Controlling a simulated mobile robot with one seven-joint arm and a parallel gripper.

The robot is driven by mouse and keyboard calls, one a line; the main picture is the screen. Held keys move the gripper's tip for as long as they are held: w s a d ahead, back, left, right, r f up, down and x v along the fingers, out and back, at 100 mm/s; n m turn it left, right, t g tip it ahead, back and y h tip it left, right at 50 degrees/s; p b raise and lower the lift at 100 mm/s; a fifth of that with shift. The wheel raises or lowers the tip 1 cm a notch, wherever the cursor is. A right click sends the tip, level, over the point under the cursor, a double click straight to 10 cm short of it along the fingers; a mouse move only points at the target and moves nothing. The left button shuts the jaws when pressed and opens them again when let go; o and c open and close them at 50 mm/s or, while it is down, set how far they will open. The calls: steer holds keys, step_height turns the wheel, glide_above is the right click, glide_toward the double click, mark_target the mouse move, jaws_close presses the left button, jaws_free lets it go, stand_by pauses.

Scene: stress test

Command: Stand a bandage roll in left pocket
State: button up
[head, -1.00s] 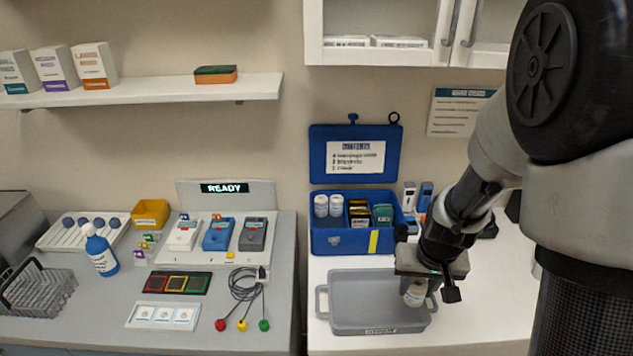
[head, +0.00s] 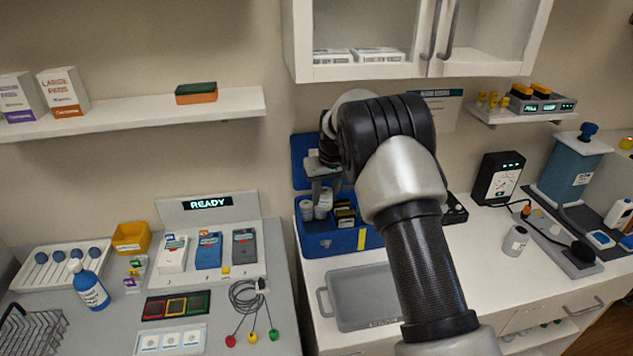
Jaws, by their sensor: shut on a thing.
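The blue first-aid box (head: 322,246) stands open on the right counter, its lid raised behind it. My gripper (head: 325,186) is over the box's left pocket, pointing down, shut on a white bandage roll (head: 325,201). The held roll looks upright; I cannot tell whether it touches the pocket floor. Another white roll (head: 307,211) stands in the left pocket, left of the held one. Dark and gold packets (head: 345,216) fill the pocket to the right. My arm hides the box's right part and most of its lid.
A grey tray (head: 345,318) lies in front of the box; its visible part is empty. The wall cabinet (head: 400,72) hangs above. Free counter lies right of my arm.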

steer(key=shift+n, duration=0.3)
steer(key=shift+a+b+x, duration=0.25)
steer(key=shift+b+x, duration=0.8)
steer(key=shift+x, duration=0.7)
steer(key=shift+a+b+x, duration=0.2)
steer(key=shift+b+x, duration=0.85)
steer(key=shift+x, duration=0.75)
steer(key=shift+a+b+x, duration=0.25)
steer(key=shift+b+x, duration=0.8)
steer(key=shift+x, duration=0.7)
steer(key=shift+s, duration=0.2)
steer(key=o, duration=1.2)
steer(key=shift+a, duration=0.1)
step_height(320, 180, up, 17)
glide_above(322, 192)
steer(key=s, duration=0.1)
steer(key=shift+s+d+f, duration=0.1)
steer(key=shift+d, duration=0.15)
steer(key=shift+s+f, duration=0.1)
